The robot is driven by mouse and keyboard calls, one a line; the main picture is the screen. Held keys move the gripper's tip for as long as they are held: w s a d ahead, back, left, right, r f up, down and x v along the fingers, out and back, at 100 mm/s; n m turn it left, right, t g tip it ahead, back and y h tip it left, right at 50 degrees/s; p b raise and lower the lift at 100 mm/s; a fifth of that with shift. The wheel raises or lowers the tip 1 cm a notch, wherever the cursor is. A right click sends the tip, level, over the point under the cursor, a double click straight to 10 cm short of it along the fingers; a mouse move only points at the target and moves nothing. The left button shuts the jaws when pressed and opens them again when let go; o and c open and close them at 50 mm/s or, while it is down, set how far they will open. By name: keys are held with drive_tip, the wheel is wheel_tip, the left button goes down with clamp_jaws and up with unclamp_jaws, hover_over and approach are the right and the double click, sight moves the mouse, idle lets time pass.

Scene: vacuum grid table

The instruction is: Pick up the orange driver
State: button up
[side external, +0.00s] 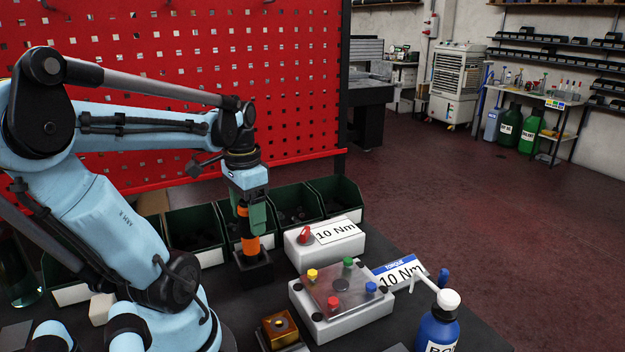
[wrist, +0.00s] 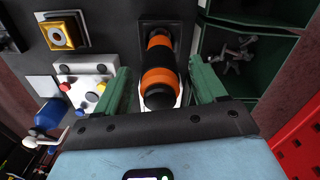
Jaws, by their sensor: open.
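The orange driver (side external: 250,241) has black bands and stands upright in a black square holder (side external: 254,268) on the dark table. In the wrist view the driver (wrist: 159,78) lies between the two green fingers of my gripper (wrist: 160,85). The fingers are open, with a gap visible on each side of the driver. In the side view my gripper (side external: 250,212) is directly above and around the driver's upper part. The driver's top is partly hidden by the gripper there.
Green bins (side external: 194,229) line the table's back edge beside the holder. A white box with a red knob (side external: 304,235), a fixture with coloured knobs (side external: 341,305), a yellow-framed block (side external: 279,326) and a blue bottle (side external: 437,325) stand to the right and front.

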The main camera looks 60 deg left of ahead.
drive_tip(key=c, duration=1.2)
drive_tip(key=shift+r, duration=0.1)
drive_tip(key=shift+c, duration=0.2)
drive_tip(key=shift+r, duration=4.4)
drive_tip(key=shift+w+d+r, duration=0.1)
drive_tip(key=shift+w+r, duration=0.1)
drive_tip(key=shift+r, duration=0.25)
drive_tip(key=w+d+r+m, duration=0.1)
drive_tip(key=w+d+m, duration=0.5)
drive_tip(key=d, duration=0.5)
drive_tip(key=shift+w+d+r, duration=0.2)
drive_tip(key=shift+w+r, duration=0.05)
drive_tip(key=shift+w, duration=0.8)
